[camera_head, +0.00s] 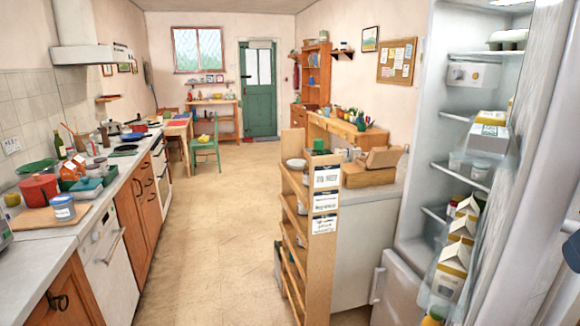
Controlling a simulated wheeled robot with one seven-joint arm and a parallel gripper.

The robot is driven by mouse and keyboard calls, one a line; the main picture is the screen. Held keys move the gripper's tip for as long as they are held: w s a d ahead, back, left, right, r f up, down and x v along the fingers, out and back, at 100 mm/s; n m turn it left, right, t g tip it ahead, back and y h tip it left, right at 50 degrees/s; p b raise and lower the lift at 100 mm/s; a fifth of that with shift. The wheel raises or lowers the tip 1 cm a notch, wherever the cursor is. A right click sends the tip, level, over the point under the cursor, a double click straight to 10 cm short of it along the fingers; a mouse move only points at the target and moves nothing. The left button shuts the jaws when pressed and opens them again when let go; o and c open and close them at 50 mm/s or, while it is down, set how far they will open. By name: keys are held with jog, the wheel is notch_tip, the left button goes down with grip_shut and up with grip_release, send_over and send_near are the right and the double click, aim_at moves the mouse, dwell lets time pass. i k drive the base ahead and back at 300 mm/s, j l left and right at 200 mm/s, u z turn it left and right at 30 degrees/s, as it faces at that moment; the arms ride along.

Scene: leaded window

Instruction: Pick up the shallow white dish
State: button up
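A small white dish (296,164) sits on the top of the narrow wooden shelf unit, at its far left end. It looks shallow, but it is small in the picture and its depth is hard to judge. A green-topped item stands just right of it. My gripper is not in view, so nothing shows it near the dish.
The wooden shelf unit (295,228) stands mid-floor with paper notices on its end. An open fridge (415,215) fills the right side. A cluttered counter (52,237) runs along the left. The floor (210,235) between them is clear toward the green door (258,90).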

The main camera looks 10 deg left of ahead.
aim_at(295, 164)
jog(key=i+j, duration=0.1)
jog(key=j, duration=0.3)
jog(key=i+j, duration=0.1)
jog(key=j, duration=0.3)
jog(key=i+j, duration=0.1)
jog(key=j, duration=0.35)
jog(key=i+j, duration=0.5)
jog(key=j, duration=0.15)
jog(key=i+j+z, duration=0.25)
jog(key=i+j, duration=0.5)
jog(key=i+j+z, duration=0.1)
jog(key=i+j, duration=0.15)
jog(key=i, duration=0.15)
jog(key=i+j+z, duration=0.1)
jog(key=i+j, duration=0.15)
jog(key=i, duration=0.2)
